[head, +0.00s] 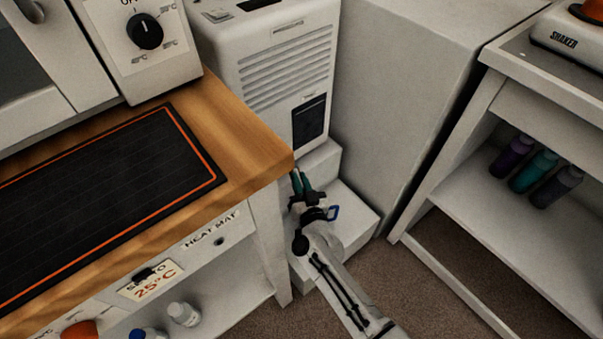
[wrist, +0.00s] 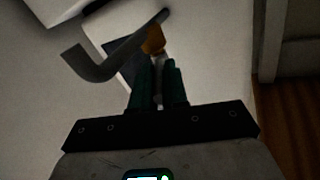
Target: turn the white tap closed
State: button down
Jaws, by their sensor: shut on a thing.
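In the wrist view, my gripper (wrist: 158,72) has its teal fingers close together with a narrow pale piece between them. That piece appears to be part of the white tap (wrist: 158,90). Just beyond the fingertips are a small orange-brown fitting (wrist: 153,40) and a grey bent pipe (wrist: 95,66). In the head view, my gripper (head: 300,182) is low beside the wooden bench corner, in front of the white louvred unit (head: 262,80). The tap cannot be made out there. Its exact turn angle cannot be told.
The wooden bench (head: 245,125) with a black heat mat (head: 100,200) juts out close left of my gripper. A large pale cabinet (head: 400,80) stands behind to the right. A shelf with several dark bottles (head: 535,170) is at right. Carpet (head: 440,280) is open between them.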

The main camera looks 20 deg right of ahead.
dwell(0.4)
jog(key=c, duration=1.1)
grip_release()
jog(key=shift+c, duration=0.2)
jog(key=s+a+p, duration=0.1)
jog(key=s+p, duration=0.2)
jog(key=s, duration=0.8)
